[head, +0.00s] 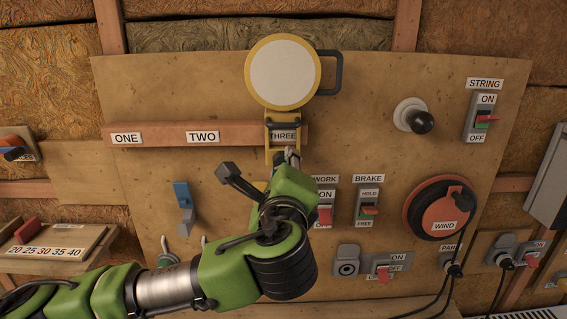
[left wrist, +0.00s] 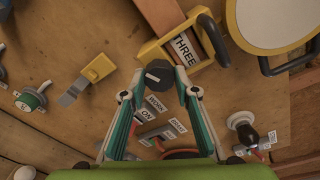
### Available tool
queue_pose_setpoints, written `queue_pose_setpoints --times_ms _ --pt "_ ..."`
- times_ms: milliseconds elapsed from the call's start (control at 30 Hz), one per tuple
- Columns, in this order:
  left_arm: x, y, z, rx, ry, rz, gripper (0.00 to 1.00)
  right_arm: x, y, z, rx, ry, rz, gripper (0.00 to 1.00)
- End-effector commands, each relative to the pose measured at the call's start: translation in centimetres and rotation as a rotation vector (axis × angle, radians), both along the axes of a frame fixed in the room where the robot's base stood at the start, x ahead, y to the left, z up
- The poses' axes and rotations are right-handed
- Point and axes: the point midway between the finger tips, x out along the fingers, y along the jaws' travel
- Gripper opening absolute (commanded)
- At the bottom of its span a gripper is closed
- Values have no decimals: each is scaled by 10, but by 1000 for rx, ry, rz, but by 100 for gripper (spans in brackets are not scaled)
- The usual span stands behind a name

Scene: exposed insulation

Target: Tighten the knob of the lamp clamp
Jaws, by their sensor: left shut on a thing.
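The lamp (head: 283,72) has a round white face, a yellow rim and a dark side handle. Its yellow clamp (head: 269,147) hangs over the wooden rail (head: 160,136) at the label THREE. In the left wrist view the clamp (left wrist: 150,52) is at the top centre and part of the lamp (left wrist: 270,22) at the top right. The dark faceted knob (left wrist: 159,73) sits below the clamp, between the fingertips of my left gripper (left wrist: 160,90), which is shut on it. In the head view my left gripper (head: 291,158) is just below the clamp, mostly hidden by its wrist.
The board carries a white-based black knob (head: 418,121), a STRING switch (head: 481,118), a BRAKE switch (head: 368,207), a red WIND dial (head: 437,212) and a blue lever (head: 183,200). Cables hang at lower right. The rail is bare under ONE and TWO.

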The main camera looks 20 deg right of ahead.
Motion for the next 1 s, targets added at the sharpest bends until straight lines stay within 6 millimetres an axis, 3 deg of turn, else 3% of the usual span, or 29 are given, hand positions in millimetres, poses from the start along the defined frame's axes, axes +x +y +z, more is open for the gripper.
queue_pose_setpoints --times_ms 1000 --pt "0 0 -3 933 -264 -1 7 0 0 27 0 0 0 52"
